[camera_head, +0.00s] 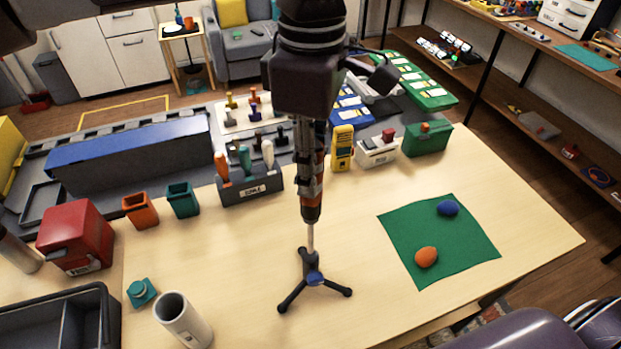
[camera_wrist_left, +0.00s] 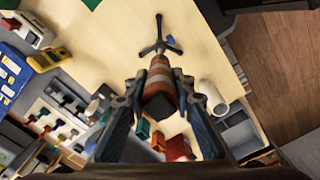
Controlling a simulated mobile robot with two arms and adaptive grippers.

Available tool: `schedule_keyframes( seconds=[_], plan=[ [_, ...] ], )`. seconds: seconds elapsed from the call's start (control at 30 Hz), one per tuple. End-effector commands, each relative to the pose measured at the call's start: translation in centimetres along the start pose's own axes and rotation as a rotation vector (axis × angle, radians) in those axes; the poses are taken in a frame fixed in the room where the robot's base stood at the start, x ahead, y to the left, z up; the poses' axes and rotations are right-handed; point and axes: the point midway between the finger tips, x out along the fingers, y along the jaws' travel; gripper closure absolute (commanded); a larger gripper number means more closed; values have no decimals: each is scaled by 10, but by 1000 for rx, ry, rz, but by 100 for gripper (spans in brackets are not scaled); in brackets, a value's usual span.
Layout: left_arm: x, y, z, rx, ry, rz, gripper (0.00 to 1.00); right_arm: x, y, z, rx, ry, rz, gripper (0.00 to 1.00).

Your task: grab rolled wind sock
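The rolled wind sock (camera_wrist_left: 157,80), banded orange and white, stands on a thin pole over a small dark tripod (camera_head: 314,279) on the light wooden table. In the head view, orange parts of the sock (camera_head: 319,163) show beside my left gripper (camera_head: 310,180), which hangs over it from above and hides much of it. In the left wrist view the fingers of my left gripper (camera_wrist_left: 154,92) are spread on both sides of the sock, with gaps showing. My right gripper is not in view.
A white cylinder (camera_head: 183,320) and a teal piece (camera_head: 141,292) stand left of the tripod. A green mat (camera_head: 410,228) with an orange and a blue egg-shaped object lies to the right. A tool holder (camera_head: 250,188) and a yellow meter (camera_head: 342,148) stand behind.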

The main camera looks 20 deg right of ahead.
Motion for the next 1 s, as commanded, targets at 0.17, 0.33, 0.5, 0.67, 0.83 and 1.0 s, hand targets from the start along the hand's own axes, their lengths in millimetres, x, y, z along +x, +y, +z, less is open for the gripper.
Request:
schedule_keyframes(
  seconds=[0.17,0.33,0.5,0.67,0.83,1.0],
  plan=[
    [0,0,0,0,0,1,100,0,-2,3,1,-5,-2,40],
    [-1,0,0,0,0,1,100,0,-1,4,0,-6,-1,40],
    [-6,1,0,-1,1,2,100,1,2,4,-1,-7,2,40],
    [-24,1,0,-1,-2,4,100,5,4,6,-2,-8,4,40],
    [-63,1,1,-2,-2,5,100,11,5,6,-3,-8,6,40],
    [-115,1,1,-2,-2,4,100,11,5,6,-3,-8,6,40]
  ],
)
